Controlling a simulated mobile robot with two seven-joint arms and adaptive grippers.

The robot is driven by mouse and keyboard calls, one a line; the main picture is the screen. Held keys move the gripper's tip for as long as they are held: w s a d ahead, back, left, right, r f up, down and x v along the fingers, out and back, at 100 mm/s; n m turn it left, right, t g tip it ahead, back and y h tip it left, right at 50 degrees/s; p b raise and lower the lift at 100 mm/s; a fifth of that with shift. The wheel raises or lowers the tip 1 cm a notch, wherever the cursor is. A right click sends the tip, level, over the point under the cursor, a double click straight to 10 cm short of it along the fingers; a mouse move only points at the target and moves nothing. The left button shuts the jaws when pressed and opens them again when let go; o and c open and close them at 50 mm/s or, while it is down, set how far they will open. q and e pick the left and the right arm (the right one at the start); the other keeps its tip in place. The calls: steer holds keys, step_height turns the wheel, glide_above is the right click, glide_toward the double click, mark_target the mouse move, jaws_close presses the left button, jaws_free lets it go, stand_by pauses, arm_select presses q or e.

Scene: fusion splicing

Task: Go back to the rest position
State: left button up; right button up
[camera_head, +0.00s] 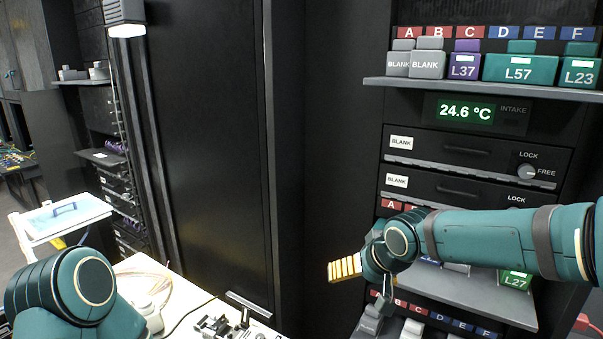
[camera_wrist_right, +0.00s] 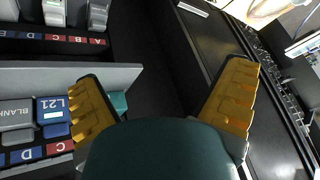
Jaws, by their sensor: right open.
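My right gripper (camera_head: 345,268) is in front of the rack, at the end of the teal arm that reaches in from the right. In the right wrist view its two yellow ridged fingers (camera_wrist_right: 164,75) stand wide apart. I see nothing held between them; the gap shows a dark panel. Part of my left arm (camera_head: 70,290) fills the lower left corner of the head view. Its gripper is outside the frame.
The rack's upper shelf (camera_head: 480,89) holds grey, purple and teal modules. A lower shelf (camera_head: 470,297) lies behind my right arm, and a blue L21 module (camera_wrist_right: 55,117) shows near the fingers. A white worktable (camera_head: 180,300) with splicing equipment stands at lower left.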

steer(key=s+a+f+g+y+b, duration=0.15)
steer(key=s+f, duration=0.25)
steer(key=f, duration=0.8)
steer(key=s+a+f+g+y+b, duration=0.15)
steer(key=s+f, duration=0.25)
steer(key=f, duration=0.7)
steer(key=s+d+f+m+h+b, duration=0.1)
steer(key=s+f+m+h, duration=0.1)
steer(key=s+f, duration=1.1)
step_height(320, 180, down, 4)
steer(key=shift+r+m+g, duration=0.25)
steer(key=shift+m+g, duration=0.05)
steer(key=shift+g, duration=0.1)
